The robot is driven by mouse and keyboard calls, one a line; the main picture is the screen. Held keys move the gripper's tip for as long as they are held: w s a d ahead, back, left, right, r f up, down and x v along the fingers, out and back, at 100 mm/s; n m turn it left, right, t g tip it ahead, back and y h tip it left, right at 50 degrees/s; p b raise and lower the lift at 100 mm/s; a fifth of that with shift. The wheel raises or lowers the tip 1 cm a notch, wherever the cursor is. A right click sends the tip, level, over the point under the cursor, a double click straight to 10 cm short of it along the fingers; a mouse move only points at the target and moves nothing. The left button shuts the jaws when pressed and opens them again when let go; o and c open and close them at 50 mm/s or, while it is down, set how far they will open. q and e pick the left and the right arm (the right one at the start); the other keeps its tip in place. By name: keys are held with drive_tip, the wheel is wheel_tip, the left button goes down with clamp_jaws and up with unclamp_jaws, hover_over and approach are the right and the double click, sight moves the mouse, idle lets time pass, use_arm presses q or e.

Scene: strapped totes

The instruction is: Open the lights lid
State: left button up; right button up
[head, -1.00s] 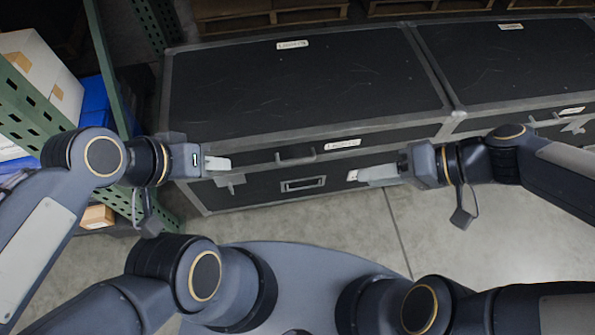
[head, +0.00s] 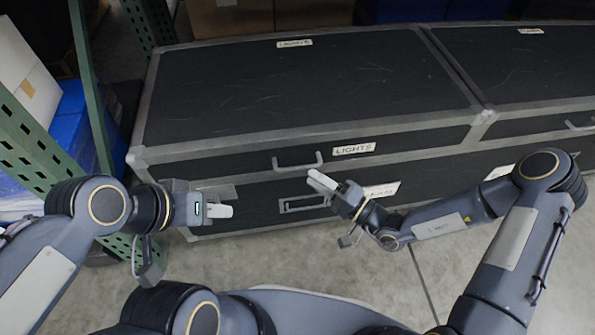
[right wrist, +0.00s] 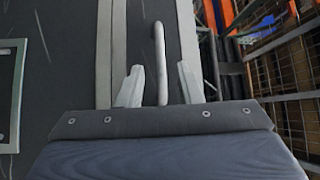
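The lights lid (head: 300,95) is the black, grey-edged top of the left case, lying closed, with a white LIGHTS label (head: 354,149) on its front. A grey bar handle (head: 298,163) sits left of that label. My right gripper (head: 322,182) is just in front of the handle. In the right wrist view its two fingers (right wrist: 160,85) are apart, with the handle bar (right wrist: 159,45) showing between them. My left gripper (head: 218,211) is at the case's lower left front, by a grey latch plate (head: 220,193) it partly hides. Its finger gap cannot be made out.
A second black case (head: 530,65) adjoins on the right. A green perforated rack (head: 45,150) with blue bins (head: 72,130) stands close on the left, near my left arm. Bare concrete floor (head: 450,240) lies in front of the cases.

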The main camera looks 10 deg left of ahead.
sight(298, 167)
drive_tip(key=b+x, duration=0.1)
drive_tip(key=x, duration=0.5)
drive_tip(key=shift+a, duration=0.1)
drive_tip(key=shift+c, duration=0.2)
clamp_jaws()
